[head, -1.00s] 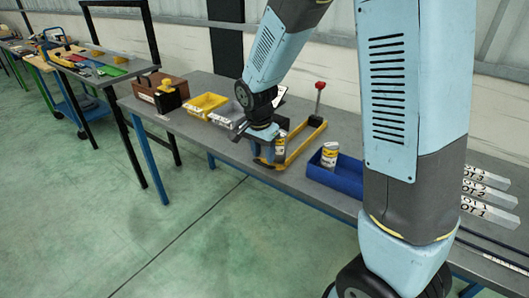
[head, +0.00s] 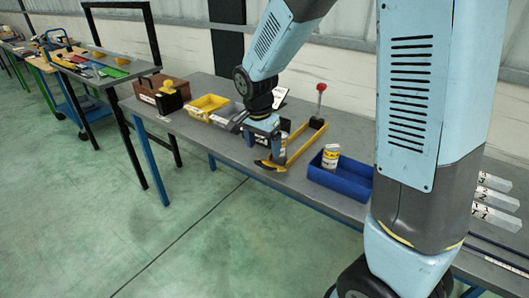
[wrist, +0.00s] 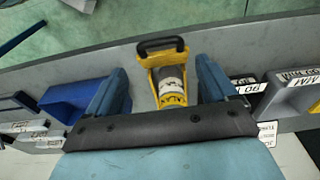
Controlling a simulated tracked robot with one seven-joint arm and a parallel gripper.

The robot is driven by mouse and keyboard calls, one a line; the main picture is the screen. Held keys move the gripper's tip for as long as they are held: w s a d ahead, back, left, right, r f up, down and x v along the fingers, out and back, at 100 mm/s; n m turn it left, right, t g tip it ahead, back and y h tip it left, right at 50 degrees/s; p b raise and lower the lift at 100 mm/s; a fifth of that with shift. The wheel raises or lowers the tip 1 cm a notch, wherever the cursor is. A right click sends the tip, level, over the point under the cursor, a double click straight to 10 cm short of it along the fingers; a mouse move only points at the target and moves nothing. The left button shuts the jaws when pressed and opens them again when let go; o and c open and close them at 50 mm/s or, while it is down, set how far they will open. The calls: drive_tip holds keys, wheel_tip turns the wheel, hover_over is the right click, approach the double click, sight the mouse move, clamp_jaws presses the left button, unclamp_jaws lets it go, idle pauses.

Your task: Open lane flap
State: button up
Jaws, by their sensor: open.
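The yellow lane (head: 308,142) lies on the bench, its red-knobbed lever (head: 320,88) upright at the far end. In the wrist view, a yellow flap with a dark loop handle (wrist: 161,44) is at the lane's near end. A white-labelled can (wrist: 170,85) lies in line behind it, between my fingers in the picture. My gripper (wrist: 160,68) is open, one blue finger on each side, with the handle beyond the fingertips. In the head view my gripper (head: 263,135) hangs over the lane's near end and hides part of it. I cannot tell whether it touches anything.
A blue bin (head: 345,181) with a can (head: 330,158) stands right of the lane. A yellow bin (head: 208,103), a grey bin (head: 226,115) and a brown box (head: 165,92) stand to the left. Clear slot labels (head: 492,207) are at right. The floor in front is free.

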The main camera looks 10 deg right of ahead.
wheel_tip(320, 180, up, 10)
drive_tip(key=s, duration=0.1)
drive_tip(key=shift+a, duration=0.45)
drive_tip(key=s+d+r+n+t, duration=0.1)
drive_tip(key=s+d+r+n, duration=0.2)
drive_tip(key=s+d, duration=0.2)
drive_tip(key=s+d+r+n+t, duration=0.2)
drive_tip(key=s+d, duration=0.3)
drive_tip(key=s, duration=0.3)
drive_tip(key=s+d+r+n+t+y, duration=0.1)
drive_tip(key=s+d+r+n, duration=0.2)
drive_tip(key=s+d, duration=0.3)
drive_tip(key=shift+s+r+n, duration=0.25)
drive_tip(key=shift+r+n, duration=0.15)
